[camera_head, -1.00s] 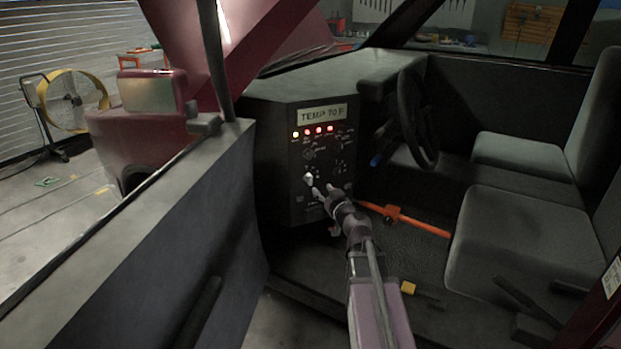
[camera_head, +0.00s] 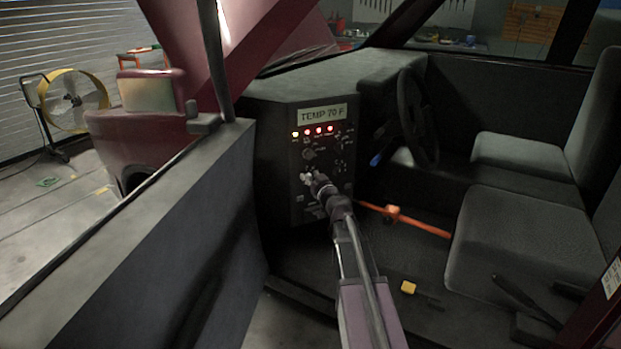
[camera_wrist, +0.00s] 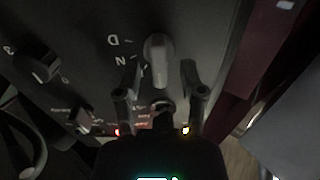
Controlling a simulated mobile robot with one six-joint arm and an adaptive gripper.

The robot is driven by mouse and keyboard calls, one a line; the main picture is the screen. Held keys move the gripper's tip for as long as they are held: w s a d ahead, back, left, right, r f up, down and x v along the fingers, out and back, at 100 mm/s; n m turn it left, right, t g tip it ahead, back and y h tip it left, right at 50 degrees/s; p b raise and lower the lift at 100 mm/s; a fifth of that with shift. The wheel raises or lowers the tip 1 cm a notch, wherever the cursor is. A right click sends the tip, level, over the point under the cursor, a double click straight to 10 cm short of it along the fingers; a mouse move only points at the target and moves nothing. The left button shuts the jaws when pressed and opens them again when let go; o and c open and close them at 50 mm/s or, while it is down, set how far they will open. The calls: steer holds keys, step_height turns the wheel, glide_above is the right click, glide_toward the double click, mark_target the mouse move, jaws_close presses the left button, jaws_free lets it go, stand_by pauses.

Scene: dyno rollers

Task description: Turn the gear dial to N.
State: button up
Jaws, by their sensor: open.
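The gear dial (camera_wrist: 158,48) is a pale grey, elongated knob on the dark panel (camera_head: 272,165). In the wrist view the letters D and N show to its left, and a partly hidden mark shows by its lower end. Which mark it points to is hard to tell. My gripper (camera_wrist: 159,68) is open, with one finger on each side of the dial's lower part. Gaps show on both sides, so no grip is visible. In the head view my gripper (camera_head: 309,178) is in front of the dial and mostly hides it.
The panel carries other knobs (camera_wrist: 38,68), a row of lit lights (camera_head: 318,130) and a TEMP 70 F display (camera_head: 322,114). The vehicle's open door (camera_head: 150,230) is at left. A steering wheel (camera_head: 415,117), seats (camera_head: 510,240) and an orange bar (camera_head: 430,228) are at right.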

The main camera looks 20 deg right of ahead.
jaws_close()
steer(key=shift+s, duration=0.1)
